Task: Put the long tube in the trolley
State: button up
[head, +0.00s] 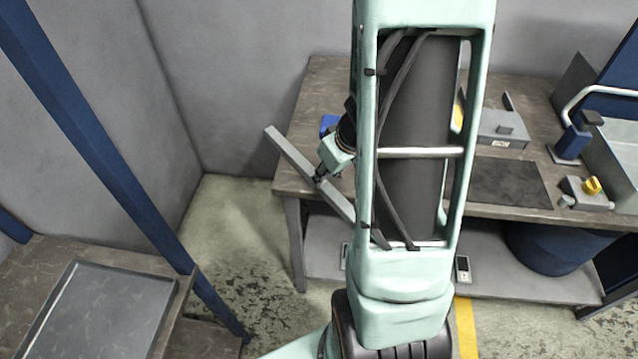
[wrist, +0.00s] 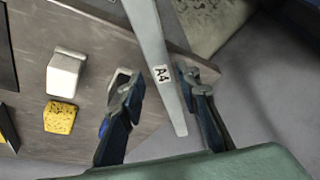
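In the wrist view the tube (wrist: 147,35) passes between the fingers and carries an "A4" label. The tube's right part is hidden behind my arm. No trolley is clearly identifiable; a low brown-topped unit (head: 190,300) at lower left may be it.
A grey tray (head: 100,315) lies on that unit, beside a blue post (head: 100,165). The workbench (head: 325,90) holds a grey box (head: 500,130), a dark mat (head: 510,183) and a yellow-knobbed block (head: 588,192). Floor (head: 235,225) is clear between unit and bench.

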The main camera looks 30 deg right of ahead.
jog(key=b+x, duration=0.1)
jog(key=x, duration=0.3)
jog(key=shift+w+f, duration=0.2)
jog(key=shift+f, duration=0.15)
jog(key=shift+a, duration=0.1)
jog(key=shift+c, duration=0.5)
grip_shut()
